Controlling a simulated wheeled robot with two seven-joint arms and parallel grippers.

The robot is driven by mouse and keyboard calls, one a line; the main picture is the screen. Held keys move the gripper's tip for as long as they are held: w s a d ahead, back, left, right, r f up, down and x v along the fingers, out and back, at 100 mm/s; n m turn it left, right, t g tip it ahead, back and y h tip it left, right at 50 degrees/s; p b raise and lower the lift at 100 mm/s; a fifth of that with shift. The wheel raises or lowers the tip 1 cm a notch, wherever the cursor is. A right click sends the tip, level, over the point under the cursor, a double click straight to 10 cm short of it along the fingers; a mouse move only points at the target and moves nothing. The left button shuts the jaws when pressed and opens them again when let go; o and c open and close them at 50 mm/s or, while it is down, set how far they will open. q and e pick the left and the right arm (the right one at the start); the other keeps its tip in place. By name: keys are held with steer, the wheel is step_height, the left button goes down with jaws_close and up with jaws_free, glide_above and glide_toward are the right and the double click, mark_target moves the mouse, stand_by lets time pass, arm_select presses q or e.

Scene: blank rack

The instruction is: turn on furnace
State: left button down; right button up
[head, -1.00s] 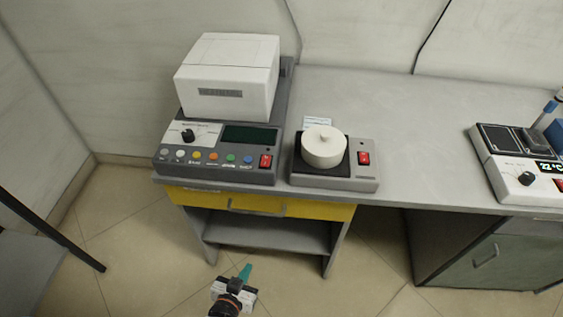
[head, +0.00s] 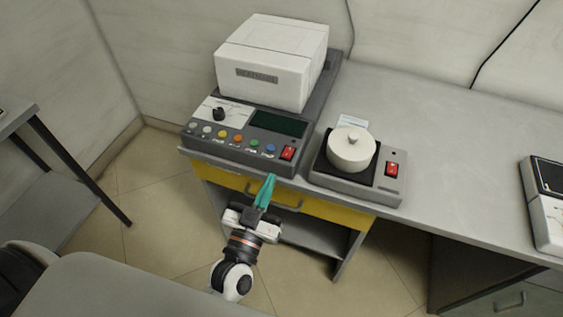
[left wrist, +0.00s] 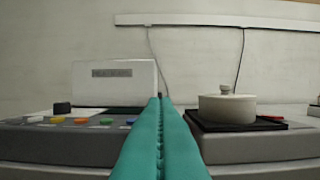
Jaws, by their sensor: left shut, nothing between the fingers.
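The furnace (head: 271,62) is a white box on a grey base with a control panel (head: 248,133). The panel has a black knob (head: 219,114), coloured buttons, a dark display (head: 278,123) and a red switch (head: 288,153) at its right end. My left gripper (head: 267,182) has teal fingers, shut and empty, just in front of the bench edge below the panel's right part. In the left wrist view the shut fingers (left wrist: 160,130) point between the furnace (left wrist: 115,83) and the heater with the pot. They appear apart from both. My right gripper is not in view.
A heater (head: 358,187) with a white lidded pot (head: 351,149) and its own red switch (head: 392,169) stands right of the furnace. Another device (head: 545,205) sits at the right edge. A yellow drawer (head: 325,208) lies under the bench. A side table (head: 60,210) stands left.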

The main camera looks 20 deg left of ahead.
arm_select(q)
step_height(320, 180, up, 2)
steer(key=p, duration=0.2)
glide_above(284, 162)
steer(key=s, duration=0.1)
steer(key=shift+w, duration=0.5)
steer(key=f, duration=0.3)
steer(key=shift+s+b, duration=0.3)
steer(key=shift+b, duration=0.1)
steer(key=shift+s+f, duration=0.1)
steer(key=shift+f, duration=0.35)
